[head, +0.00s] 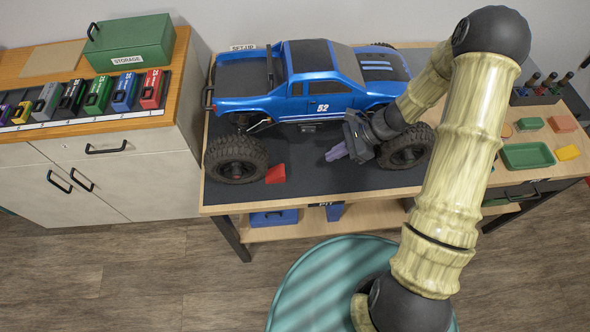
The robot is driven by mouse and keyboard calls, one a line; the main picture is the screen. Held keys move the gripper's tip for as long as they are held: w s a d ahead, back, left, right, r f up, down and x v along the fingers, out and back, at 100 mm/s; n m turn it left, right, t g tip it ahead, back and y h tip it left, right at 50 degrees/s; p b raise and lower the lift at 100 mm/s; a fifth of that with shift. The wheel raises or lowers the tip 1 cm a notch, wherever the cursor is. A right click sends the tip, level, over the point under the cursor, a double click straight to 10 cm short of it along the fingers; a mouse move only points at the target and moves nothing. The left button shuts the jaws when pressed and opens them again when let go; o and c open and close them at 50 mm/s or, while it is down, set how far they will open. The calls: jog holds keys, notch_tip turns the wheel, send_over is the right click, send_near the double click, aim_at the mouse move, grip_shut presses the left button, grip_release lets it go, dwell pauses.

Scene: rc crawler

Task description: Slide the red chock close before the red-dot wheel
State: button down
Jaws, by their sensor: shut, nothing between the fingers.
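The red chock (276,174) is a small wedge on the dark mat (310,180). It sits just right of the near left wheel (236,160) of the blue truck (316,90); I cannot tell whether they touch. That wheel's hub looks reddish, but the dot is too small to be sure. My gripper (336,153) is shut and empty, in front of the truck's side between the two near wheels. Its fingers point left, and it is apart from the chock, to its right. The near right wheel (405,150) is partly behind my gripper and arm.
The mat between the chock and my gripper is clear. The wooden bench edge (300,203) runs close in front. A green tray (527,156) and small coloured blocks lie at the right. A cabinet with a green storage box (130,43) stands at the left.

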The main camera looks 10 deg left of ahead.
aim_at(283, 170)
dwell(0.3)
jog(key=x, duration=0.9)
jog(key=shift+a+f+p, duration=0.25)
jog(key=shift+p, duration=0.1)
jog(key=a, duration=0.1)
jog(key=s+a, duration=0.1)
jog(key=a, duration=0.1)
jog(key=shift+a+p, duration=0.2)
jog(key=shift+p, duration=0.2)
jog(key=shift+a+f, duration=0.1)
jog(key=shift+a, duration=0.25)
jog(key=a+b, duration=0.2)
jog(key=a, duration=0.1)
jog(key=shift+s+f, duration=0.15)
jog(key=shift+s, duration=0.2)
jog(key=shift+s+a+r, duration=0.15)
jog(key=shift+a+r, duration=0.1)
jog(key=shift+a, duration=0.2)
